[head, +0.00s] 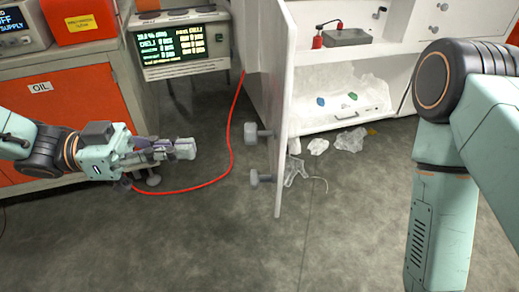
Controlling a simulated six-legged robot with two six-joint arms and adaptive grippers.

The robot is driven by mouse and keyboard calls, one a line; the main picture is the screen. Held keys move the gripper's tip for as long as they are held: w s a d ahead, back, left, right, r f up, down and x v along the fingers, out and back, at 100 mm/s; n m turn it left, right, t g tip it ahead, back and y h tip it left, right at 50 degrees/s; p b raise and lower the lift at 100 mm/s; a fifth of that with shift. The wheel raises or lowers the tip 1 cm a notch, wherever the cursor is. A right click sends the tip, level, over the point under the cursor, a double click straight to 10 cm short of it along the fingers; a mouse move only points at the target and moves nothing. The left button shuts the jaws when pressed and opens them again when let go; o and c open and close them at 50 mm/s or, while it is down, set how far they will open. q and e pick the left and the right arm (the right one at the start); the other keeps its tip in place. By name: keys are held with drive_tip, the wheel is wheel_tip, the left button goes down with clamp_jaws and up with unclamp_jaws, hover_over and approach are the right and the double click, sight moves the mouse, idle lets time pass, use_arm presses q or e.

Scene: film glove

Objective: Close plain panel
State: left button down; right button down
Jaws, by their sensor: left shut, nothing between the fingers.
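A plain white panel (282,110) stands open in the middle of the head view, jutting out toward me and seen nearly edge-on. Two grey knobs, an upper one (252,134) and a lower one (255,178), stick out from its left side. My left gripper (185,149) is shut and empty, held over the floor to the left of the panel. A gap separates it from the knobs. My right arm shows at the right, but its gripper is out of view.
A white cabinet (400,48) with a sink and a lower bay of crumpled film stands behind the panel. Film scraps (350,140) lie on the floor. A red cable (231,135) curves across the floor by my left gripper. An orange-doored cabinet (92,93) stands left.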

use_arm(q)
drive_tip(key=b, duration=0.3)
approach(280, 146)
drive_tip(key=shift+w+d+f+b, duration=0.1)
drive_tip(key=shift+d+b, duration=0.35)
drive_tip(key=shift+d, duration=1.25)
drive_tip(key=shift+w+d+b, duration=0.1)
drive_tip(key=shift+d+b, duration=0.3)
drive_tip(key=shift+d, duration=1.3)
drive_tip(key=shift+d, duration=0.1)
